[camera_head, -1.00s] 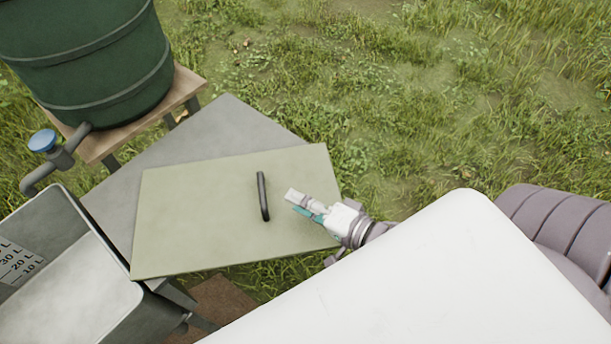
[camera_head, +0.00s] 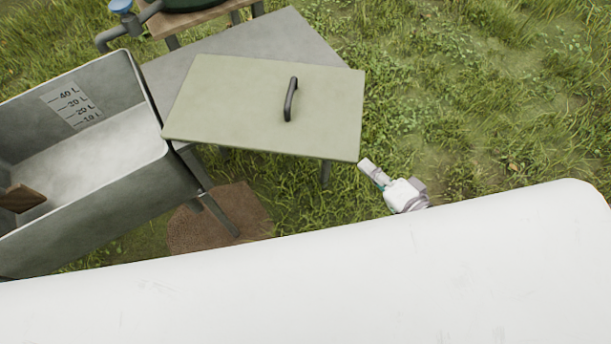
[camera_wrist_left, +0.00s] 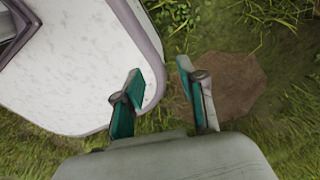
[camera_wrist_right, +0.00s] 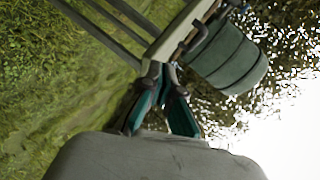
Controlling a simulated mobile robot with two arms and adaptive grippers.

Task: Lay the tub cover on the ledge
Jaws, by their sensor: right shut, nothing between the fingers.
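The tub cover (camera_head: 235,105) is a flat pale green panel with a dark handle (camera_head: 290,99). It lies flat on the grey ledge (camera_head: 265,35), which shows behind it, and its near part overhangs the ledge. The open grey tub (camera_head: 110,205) with litre marks stands to its left, uncovered. My right gripper (camera_head: 368,168) is shut and empty, just off the cover's near right corner. It also shows in the right wrist view (camera_wrist_right: 165,90). My left gripper (camera_wrist_left: 158,85) is open and empty in the left wrist view, above grass and a brown patch; the head view does not show it.
A green barrel (camera_wrist_right: 228,55) on a wooden stand (camera_head: 215,22) is behind the ledge, with a blue-handled tap (camera_head: 121,6) near the tub. A brown mat (camera_head: 215,225) lies on the grass below. Open grass is at the right.

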